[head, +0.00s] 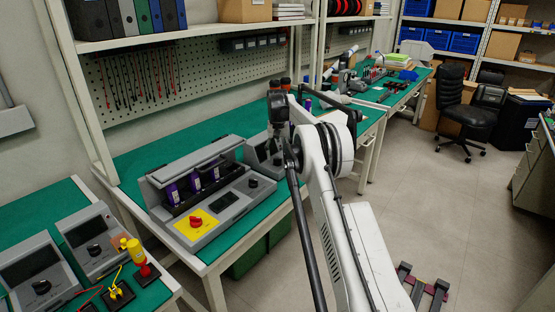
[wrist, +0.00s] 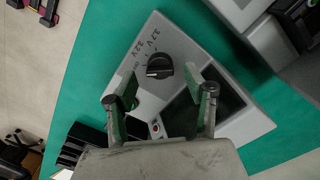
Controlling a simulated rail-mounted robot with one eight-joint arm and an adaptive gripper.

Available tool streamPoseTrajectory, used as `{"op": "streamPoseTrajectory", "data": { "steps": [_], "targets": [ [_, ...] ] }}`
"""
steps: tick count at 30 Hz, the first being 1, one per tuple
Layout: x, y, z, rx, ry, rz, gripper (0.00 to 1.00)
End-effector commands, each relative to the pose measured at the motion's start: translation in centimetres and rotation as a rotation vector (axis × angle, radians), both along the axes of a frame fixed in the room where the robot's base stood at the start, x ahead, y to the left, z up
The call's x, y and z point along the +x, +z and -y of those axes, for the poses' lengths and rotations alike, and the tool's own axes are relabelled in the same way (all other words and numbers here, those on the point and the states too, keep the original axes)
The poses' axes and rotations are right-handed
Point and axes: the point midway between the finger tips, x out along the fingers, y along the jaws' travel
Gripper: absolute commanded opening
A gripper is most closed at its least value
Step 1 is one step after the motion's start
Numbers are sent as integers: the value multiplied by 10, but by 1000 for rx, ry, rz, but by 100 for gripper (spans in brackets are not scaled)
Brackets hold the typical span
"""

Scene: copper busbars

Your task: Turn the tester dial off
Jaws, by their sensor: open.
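The tester, a light grey box with a sloped face, shows in the wrist view (wrist: 225,130) and partly behind my gripper in the head view (head: 256,155). A dark screen and a small red button are lower on the face. My gripper (wrist: 166,85) is open, with one finger on each side below the dial and nothing between the tips. The dial lies just beyond the fingertips and looks untouched. In the head view my gripper (head: 280,135) points down over the tester.
A grey box with purple modules (head: 195,180) and a red knob on a yellow panel (head: 196,222) stands left of the tester. More meters (head: 90,240) stand on the near left bench. A black ribbed object (wrist: 80,145) lies beside the tester.

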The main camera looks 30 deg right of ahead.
Motion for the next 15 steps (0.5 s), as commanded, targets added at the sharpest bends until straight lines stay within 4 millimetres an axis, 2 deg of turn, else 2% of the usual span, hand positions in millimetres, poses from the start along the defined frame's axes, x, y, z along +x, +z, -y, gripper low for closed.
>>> {"op": "streamPoseTrajectory", "data": {
  "steps": [9,15],
  "targets": [
    [0,64,0,0,0,0,48],
    [0,88,0,0,0,0,48]
  ]
}}
